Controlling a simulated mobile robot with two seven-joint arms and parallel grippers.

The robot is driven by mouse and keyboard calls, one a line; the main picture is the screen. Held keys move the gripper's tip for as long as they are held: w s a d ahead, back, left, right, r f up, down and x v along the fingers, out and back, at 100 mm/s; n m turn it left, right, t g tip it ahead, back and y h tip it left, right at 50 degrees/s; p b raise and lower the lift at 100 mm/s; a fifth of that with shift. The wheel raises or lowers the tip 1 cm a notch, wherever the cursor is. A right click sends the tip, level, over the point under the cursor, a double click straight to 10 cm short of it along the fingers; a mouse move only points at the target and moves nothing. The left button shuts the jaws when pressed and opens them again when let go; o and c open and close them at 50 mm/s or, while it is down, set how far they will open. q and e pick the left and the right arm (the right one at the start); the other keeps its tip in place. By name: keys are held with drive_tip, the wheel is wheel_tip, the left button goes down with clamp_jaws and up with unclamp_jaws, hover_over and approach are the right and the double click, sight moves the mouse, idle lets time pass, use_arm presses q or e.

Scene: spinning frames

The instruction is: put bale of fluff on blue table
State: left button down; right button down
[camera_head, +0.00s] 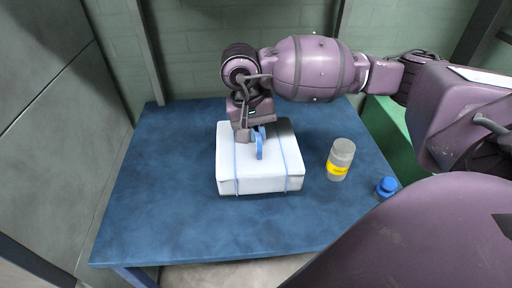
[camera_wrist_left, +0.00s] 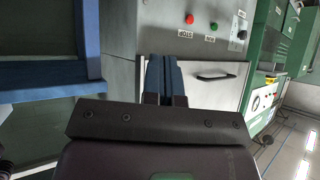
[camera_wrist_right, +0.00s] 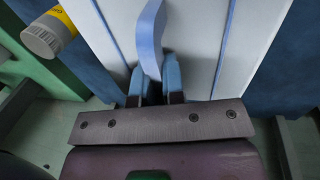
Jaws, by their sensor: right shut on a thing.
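The bale of fluff (camera_head: 230,165) is a white block with thin blue straps and a blue handle on top. It is level over the middle of the blue table (camera_head: 160,215); I see no clear gap beneath it. My right gripper (camera_head: 251,136) reaches down from above and is shut on the bale's handle. In the right wrist view the fingers (camera_wrist_right: 155,88) close around the lower end of the blue handle (camera_wrist_right: 150,40), over the white bale (camera_wrist_right: 195,45). My left gripper (camera_wrist_left: 165,75) shows only in the left wrist view, with its fingers together and nothing between them.
A grey jar with a yellow label (camera_head: 340,160) stands right of the bale. A blue-capped bottle (camera_head: 386,187) is near the table's right edge. A green surface (camera_head: 388,125) lies beyond it. The table's left and front are clear. The left wrist view shows a control panel (camera_wrist_left: 200,30).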

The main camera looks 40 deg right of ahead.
drive_tip(key=shift+f, duration=2.65)
drive_tip(key=shift+b, duration=0.3)
drive_tip(key=shift+f, duration=0.2)
drive_tip(key=c, duration=1.2)
unclamp_jaws()
drive_tip(key=shift+r, duration=0.45)
drive_tip(key=r, duration=0.3)
drive_tip(key=a+r, duration=0.1)
drive_tip(key=r, duration=0.3)
drive_tip(key=w+a+r+p, duration=0.1)
drive_tip(key=r, duration=0.3)
drive_tip(key=shift+w+r, duration=0.1)
drive_tip(key=shift+r, duration=0.05)
